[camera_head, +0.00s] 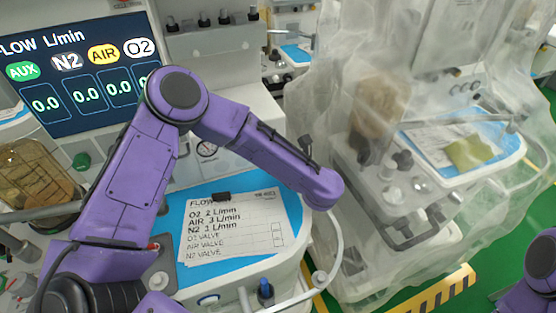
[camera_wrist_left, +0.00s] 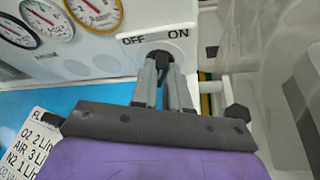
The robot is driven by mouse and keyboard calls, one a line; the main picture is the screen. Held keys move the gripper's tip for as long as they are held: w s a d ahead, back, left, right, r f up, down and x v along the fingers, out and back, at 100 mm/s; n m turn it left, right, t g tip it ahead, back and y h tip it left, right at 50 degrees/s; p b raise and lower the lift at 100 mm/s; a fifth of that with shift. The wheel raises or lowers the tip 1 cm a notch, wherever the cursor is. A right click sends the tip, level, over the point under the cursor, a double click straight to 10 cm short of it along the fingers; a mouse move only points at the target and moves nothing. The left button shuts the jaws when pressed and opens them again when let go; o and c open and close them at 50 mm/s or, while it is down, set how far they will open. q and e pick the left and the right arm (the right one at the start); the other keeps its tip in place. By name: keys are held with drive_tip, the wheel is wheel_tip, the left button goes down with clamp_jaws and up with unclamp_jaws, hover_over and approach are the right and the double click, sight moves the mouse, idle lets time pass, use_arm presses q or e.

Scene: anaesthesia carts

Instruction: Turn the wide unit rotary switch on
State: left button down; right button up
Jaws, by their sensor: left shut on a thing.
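The rotary switch (camera_wrist_left: 160,56) is a dark knob on a white panel in the left wrist view, below the printed words OFF and ON. My left gripper (camera_wrist_left: 164,68) has its two grey fingers closed on the knob from either side. The fingers cover part of it, so its exact pointing direction is hard to tell. In the head view, my purple left arm crosses in front of the cart and hides the switch and the gripper. My right gripper is out of view; only purple parts of my right arm show at the lower right edge.
A screen (camera_head: 83,75) with flow readings stands at the upper left. A paper list (camera_head: 232,228) lies on the blue worktop (camera_head: 290,208). Round gauges (camera_wrist_left: 94,12) sit left of the switch. A plastic-covered cart (camera_head: 405,180) stands close on the right.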

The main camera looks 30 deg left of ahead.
use_arm(q)
drive_tip(key=shift+w+d+f+m+y, duration=0.15)
drive_tip(key=shift+m+y, duration=0.25)
drive_tip(key=shift+m, duration=0.4)
drive_tip(key=shift+g, duration=0.3)
drive_tip(key=c, duration=1.1)
unclamp_jaws()
drive_tip(key=b+v, duration=0.3)
drive_tip(key=v, duration=0.7)
drive_tip(key=shift+f, duration=0.1)
drive_tip(key=shift+d, duration=0.25)
